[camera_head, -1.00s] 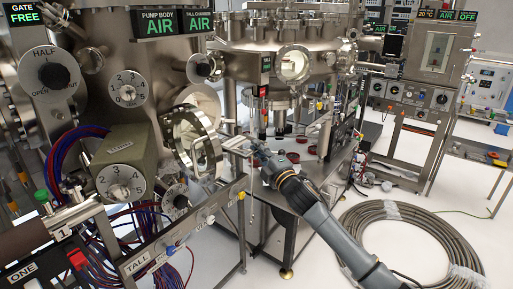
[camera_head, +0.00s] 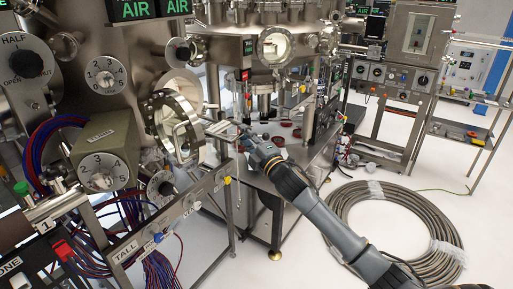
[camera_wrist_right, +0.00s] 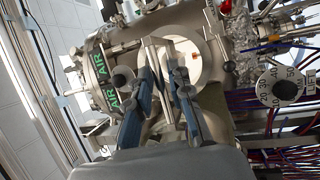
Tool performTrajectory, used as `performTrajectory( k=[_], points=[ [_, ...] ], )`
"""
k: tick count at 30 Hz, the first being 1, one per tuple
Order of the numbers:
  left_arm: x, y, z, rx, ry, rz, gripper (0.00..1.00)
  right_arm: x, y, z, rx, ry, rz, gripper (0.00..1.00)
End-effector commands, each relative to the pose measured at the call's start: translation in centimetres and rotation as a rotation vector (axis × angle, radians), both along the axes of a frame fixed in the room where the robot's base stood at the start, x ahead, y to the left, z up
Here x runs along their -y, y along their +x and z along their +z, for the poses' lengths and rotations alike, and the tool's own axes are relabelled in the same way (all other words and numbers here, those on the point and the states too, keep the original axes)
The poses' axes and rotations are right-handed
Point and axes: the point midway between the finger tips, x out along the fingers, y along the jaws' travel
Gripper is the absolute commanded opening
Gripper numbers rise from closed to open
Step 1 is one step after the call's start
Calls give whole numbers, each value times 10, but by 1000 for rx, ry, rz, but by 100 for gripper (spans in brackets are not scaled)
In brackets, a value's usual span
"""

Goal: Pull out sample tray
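My right gripper (camera_head: 219,129) reaches in from the lower right. My left gripper is not in view.
A steel rail (camera_head: 175,229) with knobs runs below the port. A second chamber (camera_head: 240,60) stands behind on a metal bench. A coiled hose (camera_head: 350,235) lies on the floor at right. A control cabinet (camera_head: 395,85) stands at the back right.

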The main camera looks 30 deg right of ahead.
Motion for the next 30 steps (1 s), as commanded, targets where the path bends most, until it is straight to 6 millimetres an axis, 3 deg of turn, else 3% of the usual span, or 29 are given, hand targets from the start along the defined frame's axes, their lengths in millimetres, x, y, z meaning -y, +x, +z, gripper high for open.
performTrajectory(
  k=[9, 15, 21, 30],
  points=[
    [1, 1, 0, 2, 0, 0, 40, 0, -60, -13, -5, 0, 0, 20],
    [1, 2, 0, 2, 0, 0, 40, 0, -90, -18, -3, 1, -1, 20],
    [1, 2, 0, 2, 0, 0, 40, 0, -104, -19, -1, -1, 0, 20],
    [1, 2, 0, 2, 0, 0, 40, 0, -105, -19, 0, 0, 0, 20]
  ],
)
